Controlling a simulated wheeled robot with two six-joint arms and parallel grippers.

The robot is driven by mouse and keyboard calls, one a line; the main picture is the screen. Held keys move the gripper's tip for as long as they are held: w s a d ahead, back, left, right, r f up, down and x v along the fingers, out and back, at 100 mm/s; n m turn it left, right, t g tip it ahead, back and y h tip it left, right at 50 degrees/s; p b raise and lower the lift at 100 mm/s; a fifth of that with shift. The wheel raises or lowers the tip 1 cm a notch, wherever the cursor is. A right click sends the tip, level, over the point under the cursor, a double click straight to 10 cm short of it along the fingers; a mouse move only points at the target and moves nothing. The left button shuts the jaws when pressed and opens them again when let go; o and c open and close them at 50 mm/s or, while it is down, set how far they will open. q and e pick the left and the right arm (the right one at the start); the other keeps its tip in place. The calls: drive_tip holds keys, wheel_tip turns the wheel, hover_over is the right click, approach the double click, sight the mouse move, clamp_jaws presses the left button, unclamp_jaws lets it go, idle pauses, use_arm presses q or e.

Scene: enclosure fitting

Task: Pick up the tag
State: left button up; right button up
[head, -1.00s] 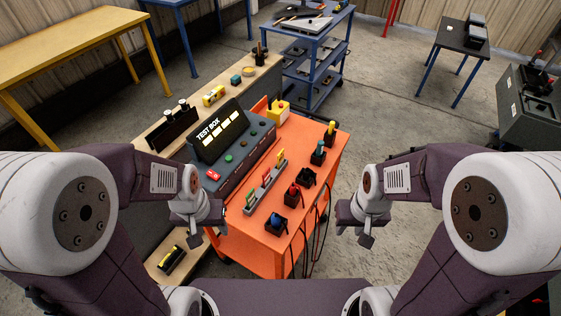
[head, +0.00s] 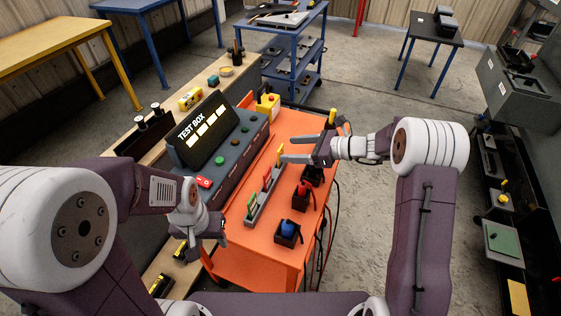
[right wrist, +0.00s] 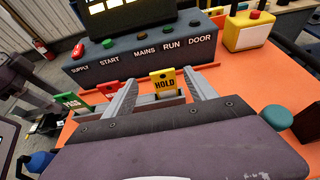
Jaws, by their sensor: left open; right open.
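A rack (head: 264,196) on the orange cart top holds upright tags: a yellow HOLD tag (right wrist: 165,84), a red tag (right wrist: 108,90) and a green PASS tag (right wrist: 71,102). The yellow tag (head: 279,156) stands at the rack's far end in the head view. My right gripper (head: 287,149) is open at that end. In the right wrist view its fingers (right wrist: 161,78) lie on either side of the yellow tag, with no visible grip on it. My left gripper (head: 208,244) is open and empty by the cart's near left edge; its fingertips show poorly.
The grey test box (head: 220,140) stands behind the rack, with labelled buttons along its front. A yellow box with a red button (head: 267,104) is at the cart's far end. Black holders with a blue item (head: 288,231) and a red item (head: 301,195) line the right side.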

sight(281, 150)
drive_tip(key=x, duration=0.3)
drive_tip(key=shift+w+f, duration=0.15)
drive_tip(key=shift+a+f, duration=0.2)
drive_tip(key=shift+a, duration=0.1)
drive_tip(key=x, duration=0.4)
drive_tip(key=shift+w+f, duration=0.15)
drive_tip(key=shift+f, duration=0.15)
drive_tip(key=shift+r, duration=0.1)
drive_tip(key=shift+c, duration=0.6)
drive_tip(key=c, duration=1.3)
drive_tip(key=shift+r, duration=0.45)
drive_tip(key=s+d+r+p, duration=0.1)
drive_tip(key=s+d+r, duration=0.3)
drive_tip(key=d+r, duration=0.6)
drive_tip(key=shift+s+d, duration=0.2)
drive_tip(key=shift+d, duration=0.25)
